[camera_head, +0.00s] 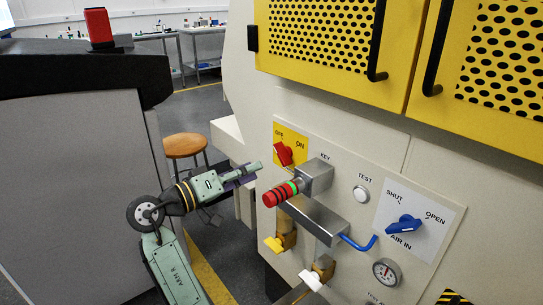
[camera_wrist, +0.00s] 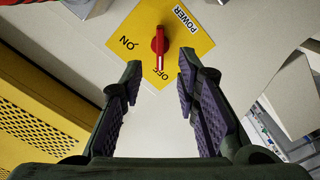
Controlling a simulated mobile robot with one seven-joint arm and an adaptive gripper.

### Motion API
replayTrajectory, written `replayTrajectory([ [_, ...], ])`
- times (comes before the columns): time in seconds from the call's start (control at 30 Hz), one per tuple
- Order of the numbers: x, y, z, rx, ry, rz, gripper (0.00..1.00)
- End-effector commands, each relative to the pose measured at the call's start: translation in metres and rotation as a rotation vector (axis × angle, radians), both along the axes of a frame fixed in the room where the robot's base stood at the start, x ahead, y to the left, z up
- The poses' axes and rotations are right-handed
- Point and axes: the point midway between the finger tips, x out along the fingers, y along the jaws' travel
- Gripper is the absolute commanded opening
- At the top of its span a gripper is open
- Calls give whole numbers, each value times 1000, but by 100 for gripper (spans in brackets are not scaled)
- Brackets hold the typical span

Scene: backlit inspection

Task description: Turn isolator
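The isolator is a red rotary handle (camera_head: 283,153) on a yellow plate (camera_head: 296,140) marked OFF and ON, on the machine's panel. In the wrist view the red handle (camera_wrist: 158,45) stands on the yellow plate (camera_wrist: 170,20), its long end toward the OFF mark. My gripper (camera_head: 255,168) is to the left of the panel, its fingers reaching toward the handle. In the wrist view my gripper (camera_wrist: 158,75) is open, with purple ridged pads on either side and nothing between them. The handle lies ahead of the fingertips, apart from them.
A blue AIR IN valve handle (camera_head: 404,224), a TEST button (camera_head: 361,194) and a gauge (camera_head: 386,271) are further right. A wooden stool (camera_head: 185,146) stands behind my arm.

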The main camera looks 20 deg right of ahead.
Motion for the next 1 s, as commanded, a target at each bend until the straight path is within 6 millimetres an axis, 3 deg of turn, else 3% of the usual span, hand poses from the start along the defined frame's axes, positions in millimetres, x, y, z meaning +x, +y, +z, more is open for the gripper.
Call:
replayTrajectory([
  [0.3,20,-57,2,1,0,-1,29],
  [0.5,29,-81,1,2,0,2,29],
  [0.9,32,-87,0,1,-2,5,29],
  [1.0,32,-87,0,1,-2,5,22],
])
